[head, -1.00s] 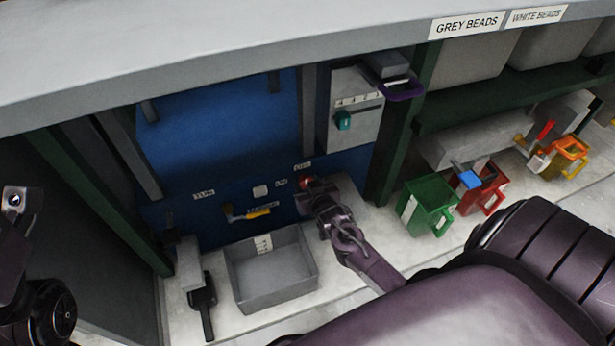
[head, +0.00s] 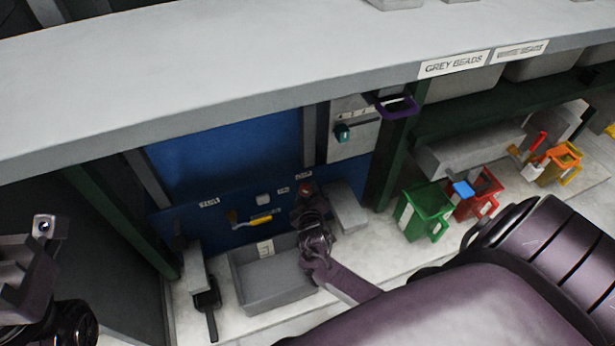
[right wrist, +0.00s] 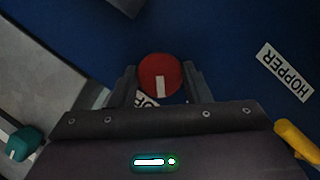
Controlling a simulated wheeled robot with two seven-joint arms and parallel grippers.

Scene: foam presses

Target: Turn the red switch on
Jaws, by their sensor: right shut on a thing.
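The red switch is a round red knob (right wrist: 159,73) with a white mark, on the blue panel. In the right wrist view the mark points down, towards a partly hidden label (right wrist: 147,101). A little of the red knob (head: 306,189) shows in the head view, mostly behind my gripper. My right gripper (head: 307,198) is at the panel. In the right wrist view its two fingers (right wrist: 161,80) stand on either side of the knob, shut on it. Part of my left arm's end (head: 42,240) shows at the left edge of the head view; its jaws cannot be made out.
A grey open bin (head: 272,283) stands below the panel, just left of my right gripper. A yellow handle (head: 258,222) and a white button (head: 263,199) are left of the switch. A grey block (head: 347,207) sits right of it. Green (head: 418,209) and red (head: 476,192) jugs stand farther right.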

